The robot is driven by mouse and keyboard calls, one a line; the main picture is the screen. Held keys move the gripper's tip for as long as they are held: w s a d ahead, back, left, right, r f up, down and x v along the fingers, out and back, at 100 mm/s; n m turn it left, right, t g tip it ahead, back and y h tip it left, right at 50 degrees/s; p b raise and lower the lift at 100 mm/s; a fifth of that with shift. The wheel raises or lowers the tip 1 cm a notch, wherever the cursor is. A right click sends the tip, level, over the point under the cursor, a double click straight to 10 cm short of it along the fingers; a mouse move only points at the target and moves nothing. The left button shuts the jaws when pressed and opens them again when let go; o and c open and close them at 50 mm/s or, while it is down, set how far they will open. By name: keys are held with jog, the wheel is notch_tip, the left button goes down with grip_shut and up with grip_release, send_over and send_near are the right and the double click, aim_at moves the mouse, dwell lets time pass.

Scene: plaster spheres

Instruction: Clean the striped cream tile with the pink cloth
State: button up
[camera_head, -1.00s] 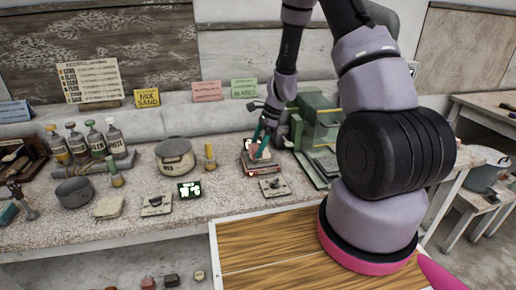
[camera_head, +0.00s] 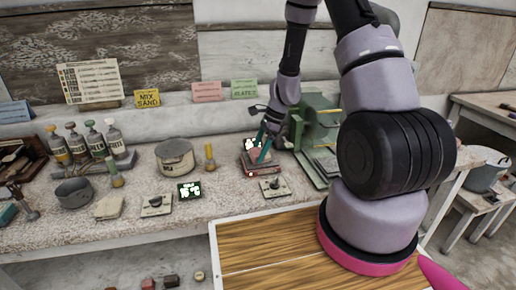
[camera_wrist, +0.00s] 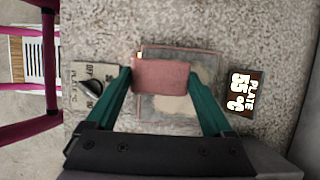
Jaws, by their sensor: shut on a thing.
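My gripper (camera_wrist: 160,88) is shut on the pink cloth (camera_wrist: 160,75), a small folded pad between its teal fingertips. In the head view my gripper (camera_head: 264,146) is over a low red-edged hot plate (camera_head: 252,173), with the cloth (camera_head: 257,157) at its top. In the wrist view a squarish slab with a pale cream patch and grey smudges (camera_wrist: 168,108) lies under and around the cloth. It may be the cream tile; I cannot make out stripes. The cloth hides part of it, and I cannot tell whether they touch.
A display (camera_wrist: 243,93) reading "PLATE 55°C" and a dial box (camera_wrist: 90,85) flank the plate. In the head view, a green machine (camera_head: 316,140) stands close right of my gripper.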

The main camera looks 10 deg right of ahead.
jog(key=shift+w, duration=2)
jog(key=shift+s+r, duration=0.1)
jog(key=shift+s+r, duration=0.7)
jog(key=shift+s, duration=0.3)
jog(key=shift+w, duration=0.1)
jog(key=shift+w+f, duration=0.2)
jog(key=shift+w, duration=1.25)
jog(key=shift+f, duration=0.6)
